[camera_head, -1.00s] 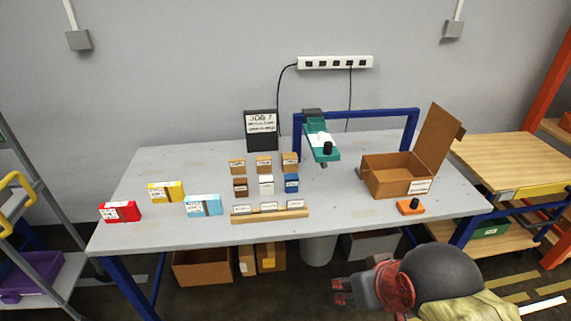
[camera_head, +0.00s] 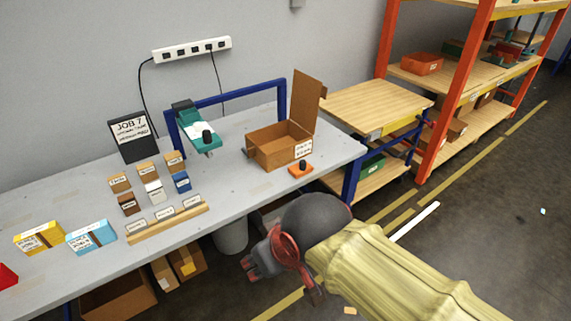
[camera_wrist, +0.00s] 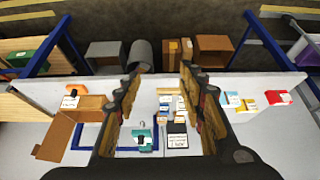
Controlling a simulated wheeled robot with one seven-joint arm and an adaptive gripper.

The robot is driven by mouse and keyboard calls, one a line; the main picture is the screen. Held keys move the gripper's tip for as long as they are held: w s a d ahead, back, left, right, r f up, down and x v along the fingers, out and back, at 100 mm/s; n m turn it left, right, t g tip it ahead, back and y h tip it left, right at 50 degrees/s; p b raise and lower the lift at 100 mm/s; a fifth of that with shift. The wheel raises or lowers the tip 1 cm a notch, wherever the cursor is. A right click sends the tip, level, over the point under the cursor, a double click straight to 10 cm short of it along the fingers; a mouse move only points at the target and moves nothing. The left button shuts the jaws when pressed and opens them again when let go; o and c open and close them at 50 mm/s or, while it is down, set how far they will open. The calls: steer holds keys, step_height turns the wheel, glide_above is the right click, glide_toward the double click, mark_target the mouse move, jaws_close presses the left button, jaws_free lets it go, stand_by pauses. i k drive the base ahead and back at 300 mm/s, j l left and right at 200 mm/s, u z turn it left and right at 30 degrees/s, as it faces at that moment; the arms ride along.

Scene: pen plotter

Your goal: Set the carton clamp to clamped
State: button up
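An open brown carton (camera_head: 275,148) with a raised flap stands at the right end of the grey table (camera_head: 232,184). A small orange block with a black knob (camera_head: 300,169) sits in front of it and seems to be the carton clamp; its setting is too small to tell. In the wrist view the orange block (camera_wrist: 71,101) and carton (camera_wrist: 88,102) are at the left. My gripper (camera_wrist: 160,72) is open and empty, its two fingers well apart. In the head view my gripper (camera_head: 262,262) is in front of the table, apart from the carton and block.
A wooden side table (camera_head: 372,103) and an orange-posted shelf (camera_head: 440,66) stand right.

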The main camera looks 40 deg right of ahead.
mark_target(298, 170)
steer(key=i+z, duration=0.15)
steer(key=z, duration=0.25)
steer(key=i+z, duration=0.15)
steer(key=z, duration=0.3)
steer(key=i+z, duration=0.15)
steer(key=z, duration=0.25)
